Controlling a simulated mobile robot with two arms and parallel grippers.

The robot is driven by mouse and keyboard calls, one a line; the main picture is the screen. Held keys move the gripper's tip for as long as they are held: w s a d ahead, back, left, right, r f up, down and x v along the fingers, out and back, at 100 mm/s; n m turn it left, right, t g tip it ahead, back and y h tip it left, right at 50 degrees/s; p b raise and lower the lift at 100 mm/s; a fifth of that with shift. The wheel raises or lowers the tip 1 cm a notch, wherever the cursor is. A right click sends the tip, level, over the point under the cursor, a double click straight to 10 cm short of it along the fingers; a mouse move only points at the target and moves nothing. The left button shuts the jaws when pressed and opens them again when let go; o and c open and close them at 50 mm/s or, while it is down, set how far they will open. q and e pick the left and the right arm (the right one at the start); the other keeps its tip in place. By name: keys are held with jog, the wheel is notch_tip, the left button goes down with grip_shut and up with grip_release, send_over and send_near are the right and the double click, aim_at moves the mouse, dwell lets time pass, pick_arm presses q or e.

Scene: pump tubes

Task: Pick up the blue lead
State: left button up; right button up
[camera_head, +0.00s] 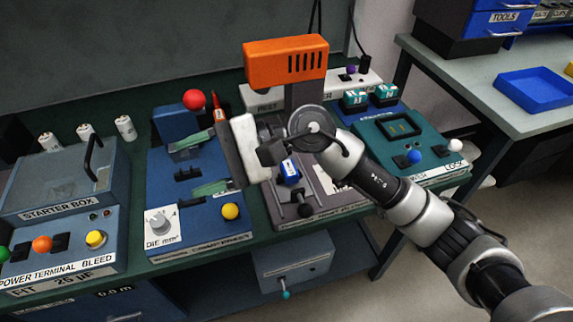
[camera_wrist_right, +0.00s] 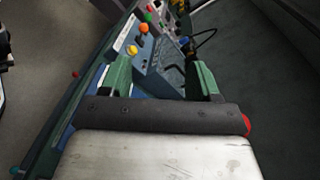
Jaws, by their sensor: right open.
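I cannot pick out a blue lead for certain. A small blue piece with a white label (camera_head: 290,171) sits on the grey middle unit, just right of my right gripper's palm. My right gripper (camera_head: 201,165) points left over the blue die unit (camera_head: 195,225), its two green fingers apart with nothing seen between them. In the right wrist view the open fingers (camera_wrist_right: 160,78) frame part of the bench. A dark curved cord or handle (camera_wrist_right: 206,38) shows beyond them. My left gripper is not in view.
The starter box (camera_head: 60,180) with a black handle stands at the left, several white canisters (camera_head: 125,128) behind it. An orange housing (camera_head: 285,60) rises behind my wrist. A green unit with a blue knob (camera_head: 414,157) is at the right. A blue tray (camera_head: 535,88) lies on the side table.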

jog(key=w+d+f+n+t+h, duration=0.2)
jog(key=w+d+f+n+h, duration=0.25)
jog(key=n+h, duration=0.2)
jog(key=n+t+h, duration=0.2)
jog(key=t+h, duration=0.1)
jog(key=h, duration=0.6)
send_over(293, 176)
notch_tip(293, 176, down, 5)
jog(key=shift+f, duration=0.15)
jog(key=shift+f+p, duration=0.85)
jog(key=shift+f, duration=1.95)
jog(key=shift+c, duration=0.3)
jog(key=c, duration=1)
